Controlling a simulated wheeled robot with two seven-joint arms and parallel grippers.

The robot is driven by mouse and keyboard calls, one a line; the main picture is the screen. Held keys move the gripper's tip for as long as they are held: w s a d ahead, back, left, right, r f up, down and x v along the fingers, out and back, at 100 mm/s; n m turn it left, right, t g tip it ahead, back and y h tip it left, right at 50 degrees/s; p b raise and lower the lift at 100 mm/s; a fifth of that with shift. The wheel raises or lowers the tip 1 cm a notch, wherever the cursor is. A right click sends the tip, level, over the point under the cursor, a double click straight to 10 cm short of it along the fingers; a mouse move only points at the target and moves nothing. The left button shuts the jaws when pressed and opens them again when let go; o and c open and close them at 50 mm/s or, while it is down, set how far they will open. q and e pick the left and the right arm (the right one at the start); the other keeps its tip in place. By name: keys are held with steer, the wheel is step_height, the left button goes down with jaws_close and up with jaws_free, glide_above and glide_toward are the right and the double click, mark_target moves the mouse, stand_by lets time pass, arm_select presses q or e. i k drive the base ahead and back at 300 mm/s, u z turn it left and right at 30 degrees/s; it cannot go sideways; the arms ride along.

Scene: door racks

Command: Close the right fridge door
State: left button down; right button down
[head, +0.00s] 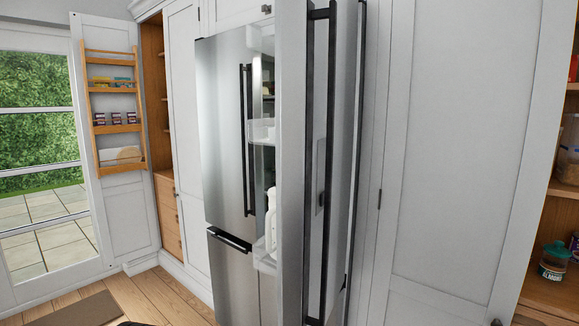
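The right fridge door (292,180) stands open and swung out toward me, seen nearly edge-on. Its dark vertical handle (331,110) is on the face turned to the right. Clear door shelves (262,133) show on its inner side, with a white bottle (271,215) low down. The left fridge door (222,130) is steel and looks shut, with its own dark handle (247,150). Only a narrow strip of the fridge inside shows between the two doors. Neither of my grippers is in view.
A wooden-shelved cupboard door (128,215) stands open at the left beside a glazed door (40,150). A tall white panel (455,150) and open wooden shelves (553,215) with jars are at the right. Wooden floor (150,300) shows at the lower left.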

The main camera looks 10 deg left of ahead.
mark_target(314, 49)
steer(key=i, duration=1)
steer(key=u, duration=0.55)
steer(key=k, duration=0.5)
steer(key=u, duration=0.05)
